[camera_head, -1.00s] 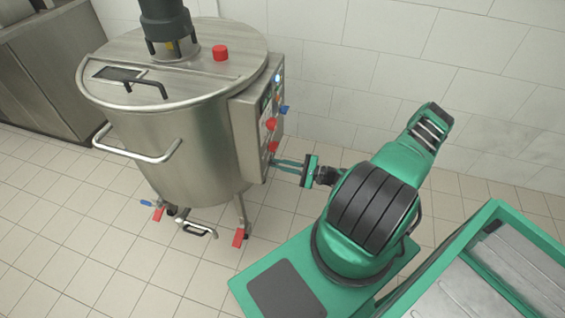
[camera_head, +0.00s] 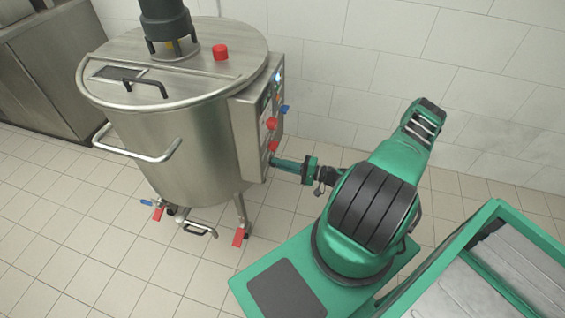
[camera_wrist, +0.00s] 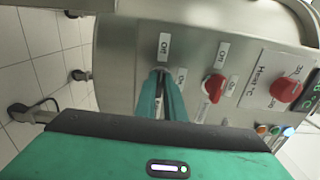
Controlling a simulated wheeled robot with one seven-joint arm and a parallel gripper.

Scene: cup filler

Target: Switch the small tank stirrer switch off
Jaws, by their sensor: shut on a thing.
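The steel tank (camera_head: 185,140) stands at left with a control box (camera_head: 247,135) on its right side. My gripper (camera_head: 272,161) reaches the box's lower front. In the wrist view, my gripper (camera_wrist: 163,72) is shut on a switch knob at the panel's left end. The fingers hide nearly all of this knob, so its pointer cannot be read. An "Off" label (camera_wrist: 163,46) sits just above it and a second label (camera_wrist: 181,76) to its right, partly covered. The panel does not legibly show which device this switch serves.
Beside the held knob is another red knob (camera_wrist: 213,88) with its own Off and On labels. Further right is the red heat knob (camera_wrist: 287,90) and several coloured buttons. A red knob (camera_head: 220,52) tops the lid. Tiled floor (camera_head: 75,250) is open at left.

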